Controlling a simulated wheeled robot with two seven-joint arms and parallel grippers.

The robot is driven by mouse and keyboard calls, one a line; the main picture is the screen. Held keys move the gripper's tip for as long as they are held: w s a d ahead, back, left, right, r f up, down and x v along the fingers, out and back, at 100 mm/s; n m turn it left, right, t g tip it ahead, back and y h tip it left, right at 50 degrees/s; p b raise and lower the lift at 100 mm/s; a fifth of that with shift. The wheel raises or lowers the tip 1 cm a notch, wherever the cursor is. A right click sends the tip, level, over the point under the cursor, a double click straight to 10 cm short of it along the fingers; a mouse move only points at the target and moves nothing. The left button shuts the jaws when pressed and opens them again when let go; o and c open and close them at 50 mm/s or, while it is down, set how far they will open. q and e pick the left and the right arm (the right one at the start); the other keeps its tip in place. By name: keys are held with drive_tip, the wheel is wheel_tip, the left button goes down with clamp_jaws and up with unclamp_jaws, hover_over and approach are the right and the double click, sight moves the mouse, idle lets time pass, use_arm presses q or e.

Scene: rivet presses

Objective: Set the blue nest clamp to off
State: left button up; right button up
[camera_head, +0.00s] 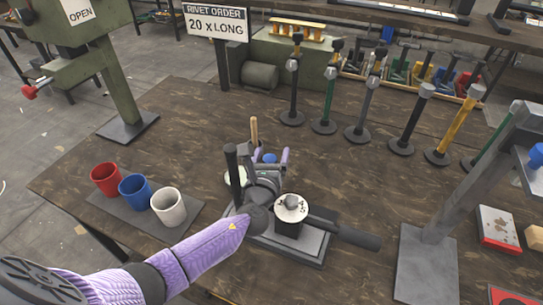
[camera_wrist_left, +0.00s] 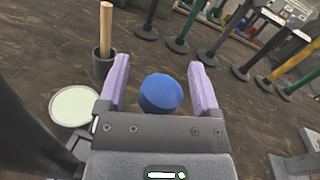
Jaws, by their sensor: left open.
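A round blue knob (camera_head: 269,158), likely the blue nest clamp's, shows just beyond my left gripper (camera_head: 270,157). In the left wrist view the blue knob (camera_wrist_left: 161,93) appears between the two purple fingers of my left gripper (camera_wrist_left: 160,85). The fingers are open, one on each side of it, with gaps visible in that view. Whether they are level with the knob is unclear. The knob's base and setting are hidden behind my gripper. My right gripper is not in view.
A wooden-handled tool (camera_head: 254,130) stands left of the knob, near a pale disc (camera_wrist_left: 74,105). A black cylinder with a white top (camera_head: 291,209) stands on a grey plate close to my wrist. Red, blue and white cups (camera_head: 168,207) stand left. Several upright tools (camera_head: 361,105) stand behind.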

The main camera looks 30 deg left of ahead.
use_arm(q)
drive_tip(key=shift+c, duration=0.2)
clamp_jaws()
drive_tip(key=shift+w, duration=0.1)
